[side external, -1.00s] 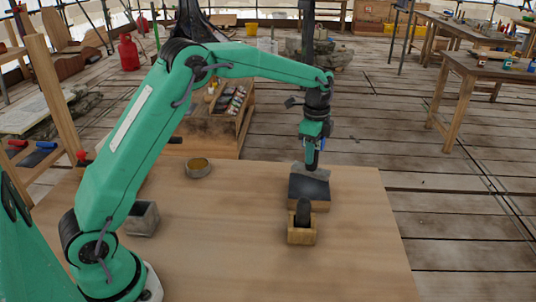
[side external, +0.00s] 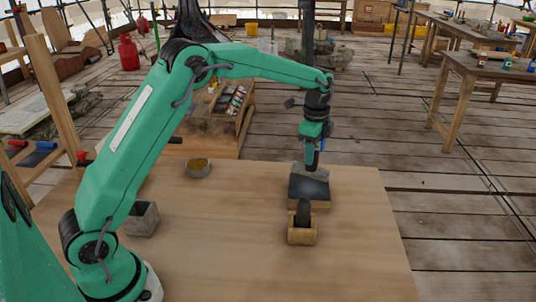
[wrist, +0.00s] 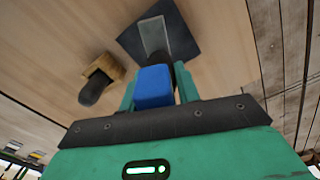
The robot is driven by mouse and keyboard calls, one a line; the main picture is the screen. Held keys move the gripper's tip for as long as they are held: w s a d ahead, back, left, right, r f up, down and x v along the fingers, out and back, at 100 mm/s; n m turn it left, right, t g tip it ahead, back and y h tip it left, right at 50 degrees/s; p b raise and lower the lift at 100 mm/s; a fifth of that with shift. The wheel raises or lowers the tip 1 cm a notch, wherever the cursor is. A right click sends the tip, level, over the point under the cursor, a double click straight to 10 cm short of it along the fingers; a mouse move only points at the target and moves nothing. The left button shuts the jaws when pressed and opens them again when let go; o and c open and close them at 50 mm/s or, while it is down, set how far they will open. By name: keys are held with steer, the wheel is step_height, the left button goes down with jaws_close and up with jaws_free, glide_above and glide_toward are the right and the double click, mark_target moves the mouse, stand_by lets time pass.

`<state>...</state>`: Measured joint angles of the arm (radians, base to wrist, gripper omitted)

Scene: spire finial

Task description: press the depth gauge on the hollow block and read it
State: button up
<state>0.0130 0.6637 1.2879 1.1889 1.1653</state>
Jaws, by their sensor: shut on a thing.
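My gripper (side external: 312,163) points down at the back of the work table. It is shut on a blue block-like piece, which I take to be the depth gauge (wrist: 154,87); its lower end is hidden. Below it is a grey block (side external: 312,174), probably the hollow block, at the back edge of a dark-topped wooden block (side external: 309,190). In the wrist view the grey block (wrist: 153,35) shows against the dark square top (wrist: 128,40). I cannot tell whether the gauge touches the grey block, and no reading is legible.
A small wooden holder (side external: 302,236) with a dark rounded piece (side external: 304,212) stands just in front.

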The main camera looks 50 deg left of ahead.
steer(key=shift+f, duration=2.05)
steer(key=shift+f, duration=0.1)
steer(key=o, duration=1.2)
steer(key=shift+c, duration=0.2)
steer(key=shift+r, duration=3.95)
